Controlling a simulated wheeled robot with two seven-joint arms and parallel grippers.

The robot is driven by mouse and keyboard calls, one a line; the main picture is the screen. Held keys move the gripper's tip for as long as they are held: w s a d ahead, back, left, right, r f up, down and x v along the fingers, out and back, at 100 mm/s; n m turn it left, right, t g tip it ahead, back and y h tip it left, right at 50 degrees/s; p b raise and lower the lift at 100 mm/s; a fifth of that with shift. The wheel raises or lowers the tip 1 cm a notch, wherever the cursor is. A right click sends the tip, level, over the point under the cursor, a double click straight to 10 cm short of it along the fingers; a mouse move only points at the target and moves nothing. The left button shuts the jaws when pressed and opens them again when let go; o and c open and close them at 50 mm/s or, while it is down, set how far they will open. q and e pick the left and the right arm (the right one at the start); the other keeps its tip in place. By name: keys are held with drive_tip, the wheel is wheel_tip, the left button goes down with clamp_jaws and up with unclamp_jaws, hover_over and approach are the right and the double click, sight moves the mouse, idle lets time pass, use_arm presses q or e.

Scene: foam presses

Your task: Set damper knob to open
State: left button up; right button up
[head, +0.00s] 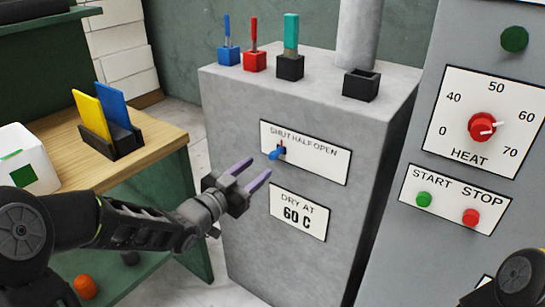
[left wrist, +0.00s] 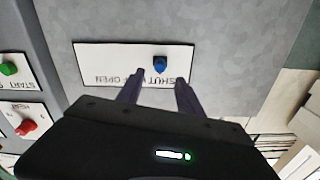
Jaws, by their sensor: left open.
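The blue damper knob (head: 275,153) sticks out of a white plate (head: 328,165) marked SHUT, HALF, OPEN on the front of a grey cabinet. It sits at the left part of the plate, by SHUT. My left gripper (head: 254,168) is open and empty, just below and left of the knob, with its purple fingers pointing toward the cabinet. In the left wrist view the plate appears upside down, and the knob (left wrist: 160,64) shows just beyond and between the two fingertips (left wrist: 160,78), apart from them. My right gripper is out of view.
A DRY AT 60 C sign (head: 298,212) is below the plate. Blue, red and teal handles stand on the cabinet top (head: 330,80). The grey panel at right has a red HEAT dial (head: 482,127) and START and STOP buttons. A wooden table (head: 150,140) is at left.

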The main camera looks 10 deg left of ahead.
sight(271, 157)
use_arm(q)
drive_tip(key=x, duration=0.7)
drive_tip(key=shift+w, duration=0.3)
clamp_jaws()
idle(1.2)
